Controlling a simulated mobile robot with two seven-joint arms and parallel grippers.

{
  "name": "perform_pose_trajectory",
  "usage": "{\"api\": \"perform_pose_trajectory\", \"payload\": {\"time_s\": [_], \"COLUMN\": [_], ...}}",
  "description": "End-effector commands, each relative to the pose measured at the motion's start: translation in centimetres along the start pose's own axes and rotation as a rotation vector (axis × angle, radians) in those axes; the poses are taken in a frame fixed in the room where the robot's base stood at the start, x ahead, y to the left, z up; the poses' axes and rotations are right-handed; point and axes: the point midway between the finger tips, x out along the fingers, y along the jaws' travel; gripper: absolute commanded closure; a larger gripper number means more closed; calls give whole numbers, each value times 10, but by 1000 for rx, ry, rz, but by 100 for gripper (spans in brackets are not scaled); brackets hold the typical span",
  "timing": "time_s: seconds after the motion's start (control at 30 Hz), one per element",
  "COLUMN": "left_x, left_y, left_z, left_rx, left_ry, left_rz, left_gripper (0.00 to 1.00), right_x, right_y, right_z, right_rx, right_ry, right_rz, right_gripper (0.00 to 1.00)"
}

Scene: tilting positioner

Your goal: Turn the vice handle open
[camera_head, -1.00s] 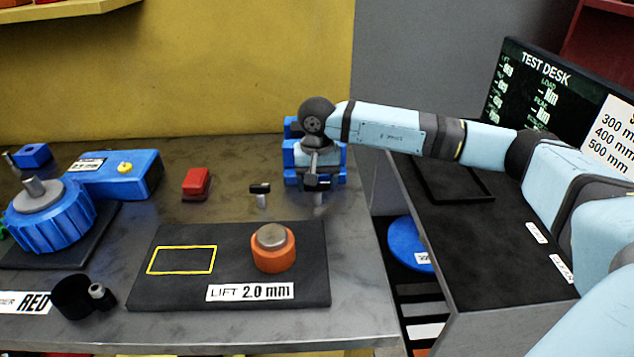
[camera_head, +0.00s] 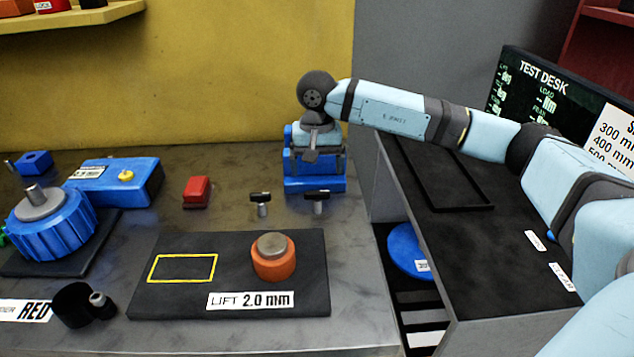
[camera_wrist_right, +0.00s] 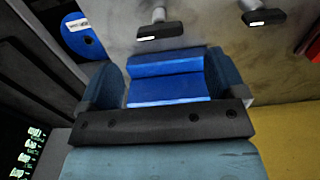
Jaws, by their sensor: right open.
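A blue vice (camera_head: 314,184) stands on the grey table below my right gripper; its blue blocks also show in the right wrist view (camera_wrist_right: 168,88). A dark T-shaped handle (camera_head: 317,195) stands upright just in front of the vice, its bar level in the head view. It also shows beyond the vice in the right wrist view (camera_wrist_right: 160,31). Whether it joins the vice is unclear. My right gripper (camera_head: 316,160) points down over the vice. In the right wrist view it (camera_wrist_right: 165,75) is open, apart from the T handle. My left gripper is out of view.
A similar T handle (camera_head: 260,198) stands to the left, near a red block (camera_head: 196,191). A black mat (camera_head: 225,245) bears an orange-ringed cylinder (camera_head: 272,257). A blue rotary unit (camera_head: 50,228) is at left. A gap separates the table from the test desk (camera_head: 450,240).

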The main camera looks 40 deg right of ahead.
Motion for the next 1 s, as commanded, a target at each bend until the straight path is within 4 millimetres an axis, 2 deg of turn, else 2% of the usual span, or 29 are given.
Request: {"api": "perform_pose_trajectory", "payload": {"time_s": [0.03, 0.2, 0.4, 1.0], "left_x": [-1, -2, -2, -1], "left_y": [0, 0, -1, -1], "left_z": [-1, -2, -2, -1], "left_rx": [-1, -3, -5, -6], "left_ry": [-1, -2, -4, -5], "left_rz": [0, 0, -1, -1], "left_gripper": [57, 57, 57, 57], "right_x": [-14, -46, -65, -68], "right_y": [0, 0, 0, 0], "right_z": [0, 0, 0, 0], "right_rx": [-1, -1, -1, -1], "right_ry": [2, 1, 0, -1], "right_rz": [-1, -1, 1, 1], "right_gripper": [11, 11, 11, 11]}}
